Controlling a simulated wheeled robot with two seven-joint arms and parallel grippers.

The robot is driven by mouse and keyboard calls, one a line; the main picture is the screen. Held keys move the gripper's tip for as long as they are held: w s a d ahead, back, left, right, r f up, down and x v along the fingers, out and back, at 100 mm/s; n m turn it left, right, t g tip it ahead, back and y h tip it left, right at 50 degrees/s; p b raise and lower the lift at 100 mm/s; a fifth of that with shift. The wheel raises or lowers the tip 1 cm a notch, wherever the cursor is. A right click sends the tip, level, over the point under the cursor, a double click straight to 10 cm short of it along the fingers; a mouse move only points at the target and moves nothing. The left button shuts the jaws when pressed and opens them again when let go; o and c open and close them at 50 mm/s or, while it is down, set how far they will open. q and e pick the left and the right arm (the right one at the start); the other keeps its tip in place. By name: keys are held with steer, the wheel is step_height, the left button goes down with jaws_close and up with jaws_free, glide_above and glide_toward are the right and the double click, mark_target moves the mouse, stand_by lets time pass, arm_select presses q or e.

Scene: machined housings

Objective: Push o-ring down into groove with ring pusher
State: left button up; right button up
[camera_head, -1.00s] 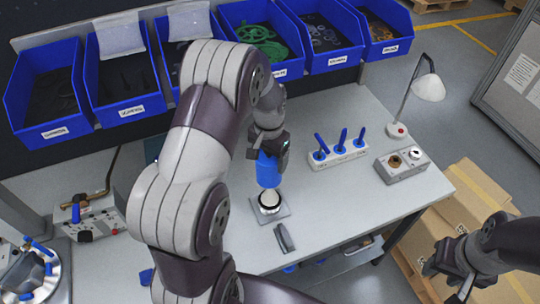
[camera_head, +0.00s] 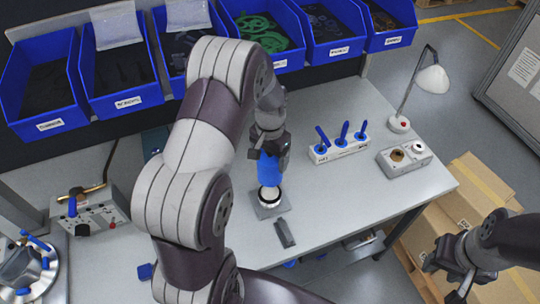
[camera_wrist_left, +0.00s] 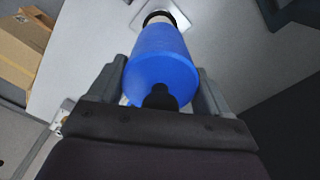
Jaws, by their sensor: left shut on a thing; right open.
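The ring pusher (camera_head: 269,169) is a blue cylinder held upright in my left gripper (camera_head: 268,153). It fills the space between the two fingers in the left wrist view (camera_wrist_left: 160,62). Below it, a round pale housing (camera_head: 270,198) with a dark rim stands on a square grey plate (camera_head: 262,212). The pusher's lower end is at the housing's top and appears to touch it. The o-ring cannot be told apart from the dark band (camera_wrist_left: 158,17) in the left wrist view. My right gripper (camera_head: 446,281) is open and empty, off the table's right side.
A dark grey bar (camera_head: 285,233) lies just in front of the plate. A holder with several blue-handled tools (camera_head: 340,150), a grey box with knobs (camera_head: 405,159) and a lamp (camera_head: 432,80) stand to the right. Blue bins (camera_head: 112,105) line the back.

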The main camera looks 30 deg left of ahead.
arm_select(q)
steer(key=shift+s, duration=0.15)
steer(key=shift+f+b, duration=1.6)
steer(key=shift+f, duration=0.85)
steer(key=shift+p, duration=0.3)
steer(key=shift+f+b, duration=1.85)
steer(key=shift+f, duration=0.95)
step_height(320, 180, up, 12)
steer(key=p, duration=0.9)
steer(key=shift+p, duration=0.4)
